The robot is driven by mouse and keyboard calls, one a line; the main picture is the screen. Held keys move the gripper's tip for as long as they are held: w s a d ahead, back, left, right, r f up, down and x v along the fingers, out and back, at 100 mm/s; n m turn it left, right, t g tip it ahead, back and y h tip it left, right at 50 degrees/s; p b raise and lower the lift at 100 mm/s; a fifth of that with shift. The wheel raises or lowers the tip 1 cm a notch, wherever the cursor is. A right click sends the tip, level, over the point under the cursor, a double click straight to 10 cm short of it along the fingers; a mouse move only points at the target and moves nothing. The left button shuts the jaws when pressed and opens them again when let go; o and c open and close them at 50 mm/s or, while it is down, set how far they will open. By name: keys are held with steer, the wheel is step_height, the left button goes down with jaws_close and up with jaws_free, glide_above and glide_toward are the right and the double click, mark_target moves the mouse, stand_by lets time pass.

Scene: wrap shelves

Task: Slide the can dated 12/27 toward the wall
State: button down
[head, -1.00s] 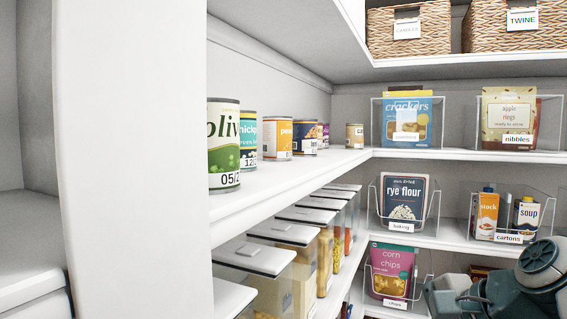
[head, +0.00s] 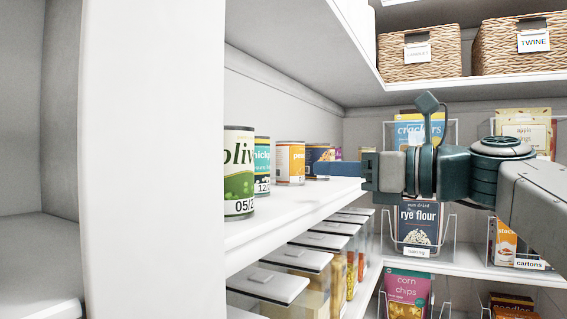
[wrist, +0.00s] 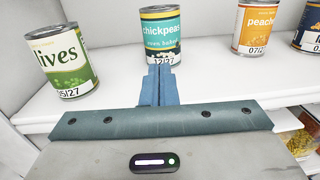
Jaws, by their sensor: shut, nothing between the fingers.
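The can dated 12/27 is the teal and yellow chickpeas can (head: 262,163), upright on the white shelf (head: 290,203). It stands between the green olives can (head: 239,175) and the orange peaches can (head: 290,160). In the wrist view the chickpeas can (wrist: 160,35) is straight ahead, its date partly covered by my fingertips. My gripper (wrist: 161,70) is shut and empty, its fingers pointing at the can's lower front. In the head view my gripper (head: 320,171) is at can height by the shelf's front edge. I cannot tell if it touches the can.
The olives can (wrist: 60,58) is close on the left and the peaches can (wrist: 257,28) on the right. A dark blue can (wrist: 309,28) stands farther right. Bare shelf lies between the cans. Clear lidded bins (head: 300,257) fill the shelf below.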

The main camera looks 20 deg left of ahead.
mark_target(266, 167)
steer(key=a, duration=0.3)
steer(key=w+a+p, duration=0.1)
steer(key=a, duration=0.2)
steer(key=a+p, duration=0.1)
steer(key=a, duration=0.1)
steer(key=shift+w+a, duration=0.2)
steer(key=shift+a, duration=0.2)
